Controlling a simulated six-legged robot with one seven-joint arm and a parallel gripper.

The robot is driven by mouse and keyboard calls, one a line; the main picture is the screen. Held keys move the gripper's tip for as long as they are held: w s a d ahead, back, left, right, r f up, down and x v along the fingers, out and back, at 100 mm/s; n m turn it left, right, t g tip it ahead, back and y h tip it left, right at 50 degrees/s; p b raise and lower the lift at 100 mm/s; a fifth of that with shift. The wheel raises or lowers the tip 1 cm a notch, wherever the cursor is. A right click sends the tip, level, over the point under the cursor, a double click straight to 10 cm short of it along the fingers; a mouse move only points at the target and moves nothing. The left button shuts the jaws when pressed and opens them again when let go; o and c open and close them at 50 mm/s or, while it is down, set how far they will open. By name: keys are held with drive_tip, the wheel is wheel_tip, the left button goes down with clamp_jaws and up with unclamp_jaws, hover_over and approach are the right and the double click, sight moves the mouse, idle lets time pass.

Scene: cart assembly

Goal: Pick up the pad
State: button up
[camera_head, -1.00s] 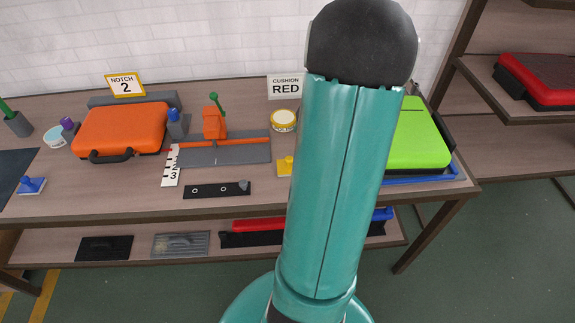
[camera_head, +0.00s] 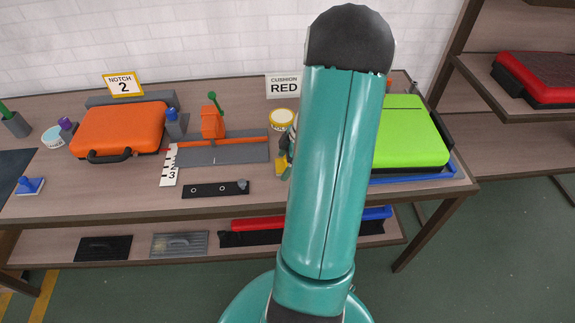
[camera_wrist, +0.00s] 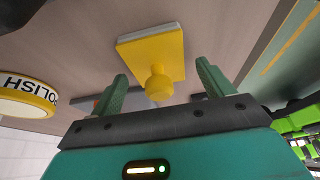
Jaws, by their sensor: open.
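A yellow pad (camera_wrist: 135,55) with a round knob shows in the wrist view, its flat plate lying on the table. My gripper (camera_wrist: 162,70) is open, with the knob between and slightly short of its two green fingertips and touching neither. In the head view the yellow pad (camera_head: 281,167) is partly hidden by my arm and gripper. A blue pad (camera_head: 30,186) with an upright handle lies at the table's left.
A polish tin (camera_wrist: 28,97) stands close beside my gripper. The orange case (camera_head: 120,130), a grey fixture with an orange clamp (camera_head: 212,122) and a black notched strip (camera_head: 215,189) are left; a green case (camera_head: 410,138) in a blue tray is right.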

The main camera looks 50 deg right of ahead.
drive_tip(key=c, duration=1.1)
drive_tip(key=shift+r, duration=0.45)
wheel_tip(320, 180, up, 2)
drive_tip(key=shift+r, duration=0.15)
drive_tip(key=s+a+r, duration=0.4)
drive_tip(key=s+r, duration=0.1)
drive_tip(key=s+a+r, duration=0.4)
drive_tip(key=s+a, duration=0.1)
drive_tip(key=shift+s+a+r, duration=0.15)
drive_tip(key=shift+a+r, duration=0.1)
drive_tip(key=shift+r, duration=0.15)
